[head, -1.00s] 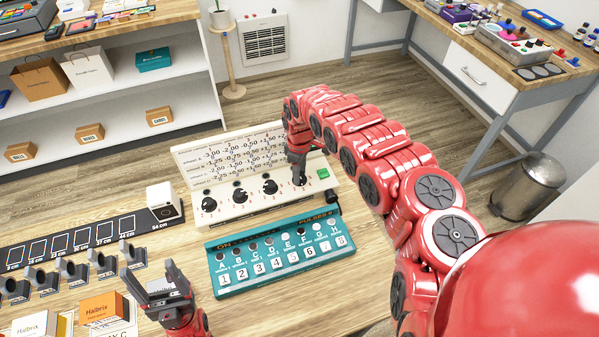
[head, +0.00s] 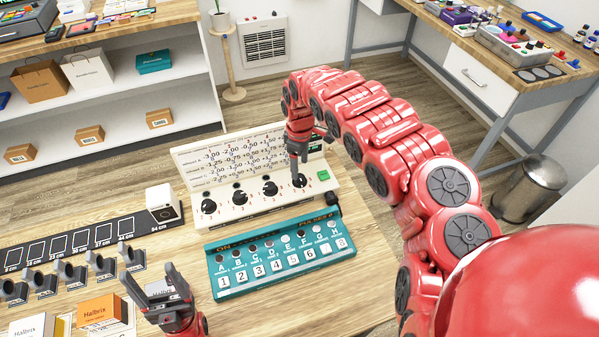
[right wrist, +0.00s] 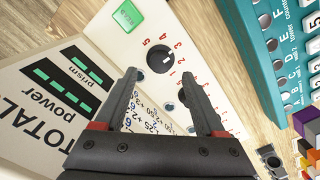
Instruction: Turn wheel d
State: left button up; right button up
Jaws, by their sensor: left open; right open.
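A white panel (head: 225,212) on the wooden table carries a row of black wheels. My left gripper (head: 160,281) is open and empty, left of the teal box.
A teal box (head: 222,294) with switches and numbered keys lies in front of the panel. A dark strip (head: 85,239) with a white device (head: 163,202), small stands and orange-white boxes (head: 104,311) fill the table's left. Bare wood shows left of the panel.

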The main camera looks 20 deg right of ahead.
aim_at(300, 177)
notch_tip(300, 177, up, 13)
jog(key=shift+f, duration=0.2)
dwell(0.6)
